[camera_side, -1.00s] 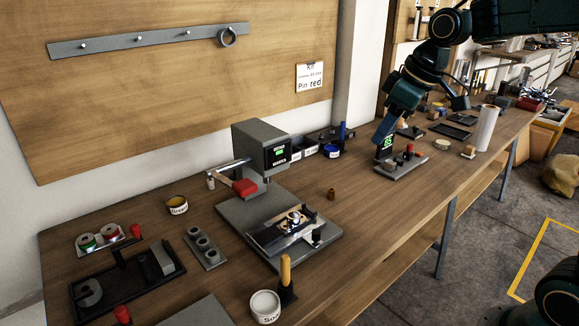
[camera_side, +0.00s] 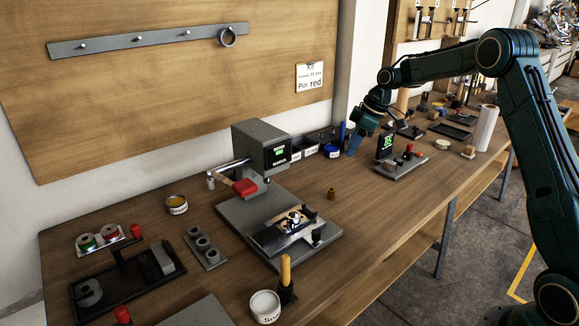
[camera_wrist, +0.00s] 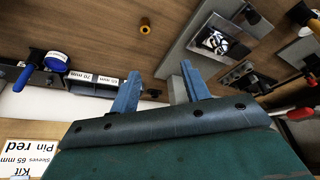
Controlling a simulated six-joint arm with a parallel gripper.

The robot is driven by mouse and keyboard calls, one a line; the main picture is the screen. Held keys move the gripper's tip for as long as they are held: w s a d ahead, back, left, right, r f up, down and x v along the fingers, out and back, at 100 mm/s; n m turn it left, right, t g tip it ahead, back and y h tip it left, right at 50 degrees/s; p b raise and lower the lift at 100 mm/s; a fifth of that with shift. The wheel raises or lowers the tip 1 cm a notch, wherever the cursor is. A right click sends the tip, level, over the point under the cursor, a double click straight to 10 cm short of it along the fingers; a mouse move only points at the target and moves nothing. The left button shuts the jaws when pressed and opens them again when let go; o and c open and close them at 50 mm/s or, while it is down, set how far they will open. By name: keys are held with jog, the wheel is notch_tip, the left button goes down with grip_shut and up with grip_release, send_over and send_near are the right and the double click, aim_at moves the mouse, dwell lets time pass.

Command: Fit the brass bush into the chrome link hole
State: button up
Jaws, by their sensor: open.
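The brass bush (camera_side: 331,194) stands on the wooden bench, to the right of the grey press base. It also shows near the top of the wrist view (camera_wrist: 145,26). The chrome link (camera_side: 294,219) lies in the fixture on the press base, partly covered by clamp parts. It appears as a shiny patch in the wrist view (camera_wrist: 215,42). I cannot make out its hole clearly. My gripper (camera_side: 354,152) is above the back of the bench, up and right of the bush. In the wrist view its two fingers (camera_wrist: 158,84) are apart, with nothing between them.
The press head (camera_side: 262,148) and red-handled lever (camera_side: 244,187) rise behind the link. A blue tin (camera_side: 331,151) stands near my gripper beside labelled bins. A device with a green screen (camera_side: 386,145) stands to the right. The bench around the bush is clear.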

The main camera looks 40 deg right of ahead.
send_near(331, 189)
jog(key=shift+w+a+f+n, duration=0.1)
jog(key=shift+w+f+n, duration=0.1)
jog(key=shift+f, duration=0.65)
jog(key=shift+w+a+f+n, duration=0.1)
jog(key=shift+w+f+n, duration=0.15)
jog(key=shift+f, duration=0.6)
jog(key=shift+x, duration=2.55)
jog(key=shift+a, duration=0.2)
jog(key=shift+c, duration=0.2)
jog(key=shift+r, duration=0.1)
grip_shut()
